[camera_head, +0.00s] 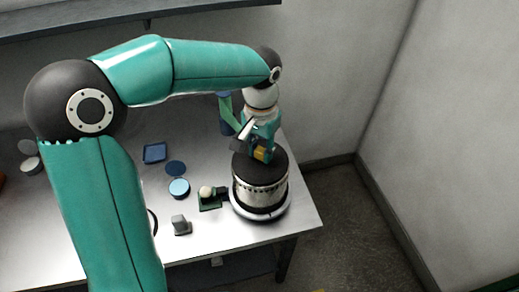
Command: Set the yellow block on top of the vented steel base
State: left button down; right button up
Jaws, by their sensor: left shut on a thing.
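The vented steel base (262,196) is a round silver drum with a row of dark slots and a black top, near the table's right end. My left gripper (258,152) comes down over it from the teal arm. It is shut on the yellow block (261,155), which shows as a small yellow patch at the fingertips. The block is right over the base's black top; I cannot tell whether it touches. Much of the block is hidden by the fingers. My right gripper is not in view.
On the steel table (215,236) are a blue square tray (154,152), a dark blue disc (176,168), a light blue round dish (179,187), a green piece with a pale ball (207,193) and a grey block (180,225). A wall and floor lie right.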

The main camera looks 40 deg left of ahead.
aim_at(261, 150)
pick_arm(q)
jog(key=shift+f, duration=0.25)
jog(key=c, duration=0.9)
grip_release()
jog(key=shift+f, duration=0.1)
jog(key=shift+o, duration=0.2)
notch_tip(261, 150, up, 12)
